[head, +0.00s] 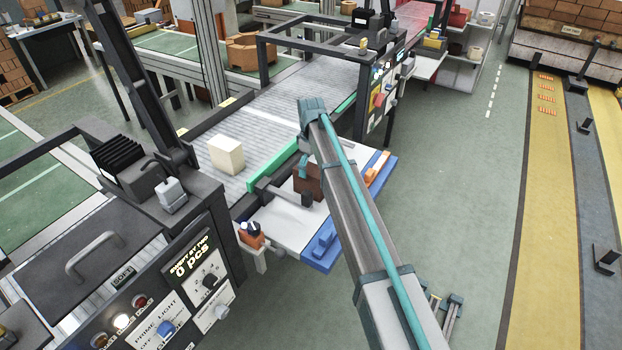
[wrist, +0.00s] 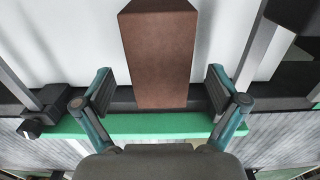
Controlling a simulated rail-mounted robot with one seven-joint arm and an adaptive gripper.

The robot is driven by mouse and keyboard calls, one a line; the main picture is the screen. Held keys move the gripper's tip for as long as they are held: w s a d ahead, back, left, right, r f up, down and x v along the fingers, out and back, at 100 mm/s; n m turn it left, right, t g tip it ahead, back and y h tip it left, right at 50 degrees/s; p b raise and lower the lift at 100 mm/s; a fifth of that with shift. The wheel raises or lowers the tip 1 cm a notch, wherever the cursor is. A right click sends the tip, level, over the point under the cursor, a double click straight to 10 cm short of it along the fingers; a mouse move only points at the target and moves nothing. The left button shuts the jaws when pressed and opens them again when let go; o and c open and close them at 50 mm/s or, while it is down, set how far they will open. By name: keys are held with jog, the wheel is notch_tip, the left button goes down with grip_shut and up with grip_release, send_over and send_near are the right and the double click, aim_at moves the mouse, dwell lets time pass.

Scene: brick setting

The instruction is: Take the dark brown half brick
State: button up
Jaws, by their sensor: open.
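The dark brown half brick (wrist: 158,50) stands between my gripper's two fingers in the wrist view, with a gap on each side. My gripper (wrist: 160,84) is open, its teal and dark fingers spread to the left and right of the brick's near end. In the head view the brick (head: 309,188) is on the white side table (head: 280,222), partly hidden by my arm. A teal finger of my gripper (head: 303,166) shows right at the brick; the rest of the gripper is hidden behind my arm.
A cream block (head: 226,155) sits on the roller conveyor (head: 300,100). A green rail (head: 285,163) runs along the conveyor's edge beside the side table. A blue item (head: 323,242) and small orange-dark item (head: 250,234) lie near the table's front. A control panel (head: 190,275) stands lower left.

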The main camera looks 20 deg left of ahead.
jog(key=shift+f, duration=1.1)
grip_shut()
